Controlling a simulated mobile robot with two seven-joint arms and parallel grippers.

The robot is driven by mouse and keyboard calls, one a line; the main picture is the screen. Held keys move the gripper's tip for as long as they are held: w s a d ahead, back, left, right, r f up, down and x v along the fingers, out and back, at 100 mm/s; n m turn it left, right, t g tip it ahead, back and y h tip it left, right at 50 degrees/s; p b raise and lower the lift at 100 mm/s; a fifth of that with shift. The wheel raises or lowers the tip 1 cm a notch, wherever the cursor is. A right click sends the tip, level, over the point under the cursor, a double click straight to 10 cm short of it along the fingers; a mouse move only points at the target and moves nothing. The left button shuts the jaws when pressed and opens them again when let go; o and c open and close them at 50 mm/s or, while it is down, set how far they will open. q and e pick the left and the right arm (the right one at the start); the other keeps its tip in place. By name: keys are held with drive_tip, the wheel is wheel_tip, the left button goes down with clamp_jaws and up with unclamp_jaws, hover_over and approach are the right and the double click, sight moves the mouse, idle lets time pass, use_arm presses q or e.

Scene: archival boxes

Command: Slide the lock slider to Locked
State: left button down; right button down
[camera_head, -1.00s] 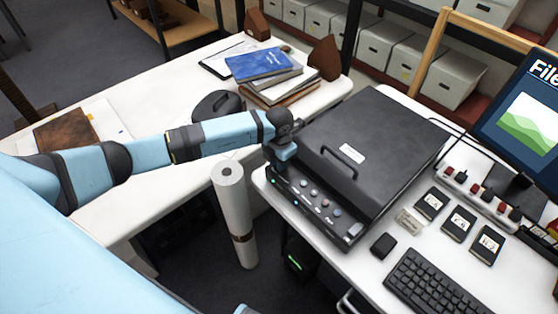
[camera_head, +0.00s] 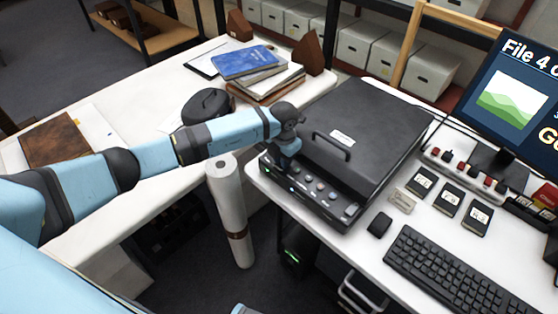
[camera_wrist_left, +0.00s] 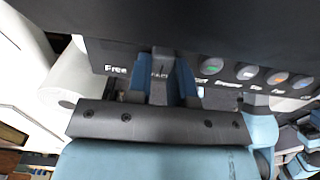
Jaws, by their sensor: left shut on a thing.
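The flatbed scanner (camera_head: 365,130) is a black box with a lidded top, a handle (camera_head: 333,146) and a control panel along its front edge. My left gripper (camera_head: 282,165) points down at the left end of that panel. In the left wrist view its blue fingers (camera_wrist_left: 167,80) are shut on the small grey knob of the lock slider (camera_wrist_left: 160,66). The word "Free" (camera_wrist_left: 117,70) shows on the panel to the left of the fingers. The Locked mark cannot be made out; the fingers cover part of the panel. My right gripper is not in view.
Round buttons (camera_wrist_left: 248,72) sit on the panel close to the right of the fingers. A white paper roll (camera_head: 228,205) stands upright in front of the gap between the tables. A keyboard (camera_head: 455,275), mouse (camera_head: 380,224) and black cards (camera_head: 448,203) lie right of the scanner.

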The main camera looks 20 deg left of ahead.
use_arm(q)
drive_tip(key=shift+s+d, duration=0.1)
drive_tip(key=shift+d, duration=0.05)
drive_tip(key=c, duration=1)
unclamp_jaws()
drive_tip(key=shift+c, duration=0.2)
drive_tip(key=shift+o, duration=0.2)
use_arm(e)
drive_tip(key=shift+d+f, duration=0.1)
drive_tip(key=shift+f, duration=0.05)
use_arm(q)
drive_tip(key=shift+r, duration=0.1)
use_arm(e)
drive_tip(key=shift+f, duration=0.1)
use_arm(q)
drive_tip(key=shift+r, duration=0.35)
wheel_tip(320, 180, up, 13)
